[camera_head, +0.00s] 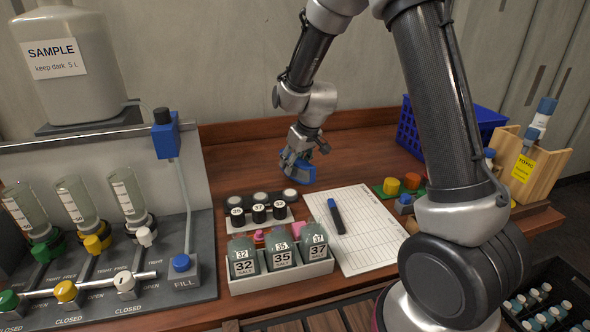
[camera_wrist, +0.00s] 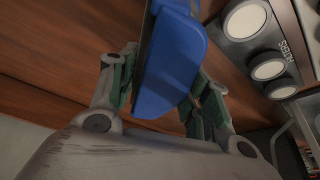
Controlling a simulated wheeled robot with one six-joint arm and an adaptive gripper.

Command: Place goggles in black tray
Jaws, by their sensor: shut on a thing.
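My gripper (camera_head: 303,158) is above the back middle of the wooden bench, pointing down. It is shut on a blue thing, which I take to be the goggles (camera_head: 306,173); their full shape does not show. In the wrist view, the goggles (camera_wrist: 170,72) are a blue body with a dark edge between the two green-padded fingers (camera_wrist: 160,95). Their upper part runs out of that picture. A black crate (camera_head: 570,272) at the lower right holds several capped vials; I cannot tell whether it is the black tray. No empty black tray shows.
A white rack with bottles 32, 35 and 37 (camera_head: 283,282) stands at the front. Behind it is a row of black-and-white jars (camera_head: 259,213). A paper sheet with a marker (camera_head: 336,216) lies right. A blue basket (camera_head: 408,140) and wooden holder (camera_head: 553,167) stand farther right.

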